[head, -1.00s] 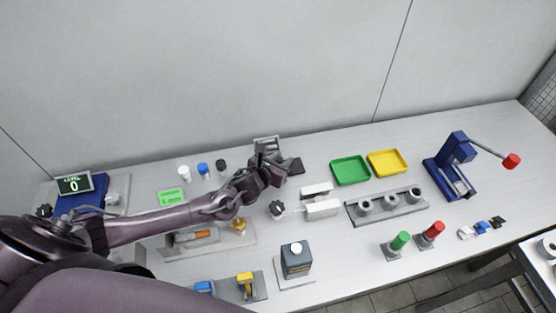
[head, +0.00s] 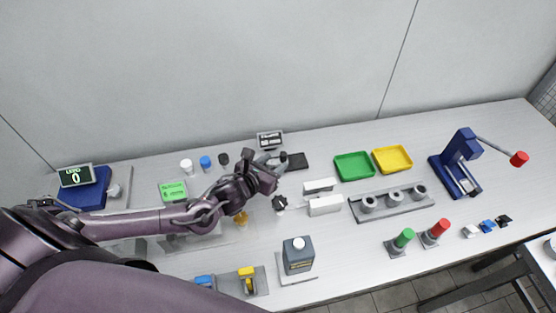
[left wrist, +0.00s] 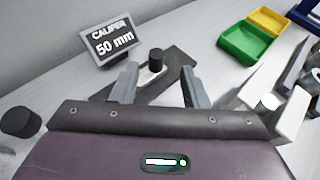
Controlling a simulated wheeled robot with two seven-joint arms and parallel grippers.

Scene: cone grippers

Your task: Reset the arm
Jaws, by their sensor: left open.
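My left arm reaches in from the left in the head view. Its gripper (head: 274,160) is over the back middle of the table, just in front of the small caliper display (head: 270,140). In the left wrist view the gripper's (left wrist: 160,84) two grey fingers stand apart with nothing clamped between them. Beyond and between them is a dark flat piece with a black knob (left wrist: 155,57); I cannot tell whether the fingers touch it. The display (left wrist: 112,40) reads "CALIPER 50 mm". My right gripper is not in view.
A green tray (head: 354,166) and a yellow tray (head: 392,159) lie right of the gripper. White blocks (head: 325,205) and a grey holder rack (head: 392,203) are nearer. Small caps (head: 205,162) stand left of the gripper.

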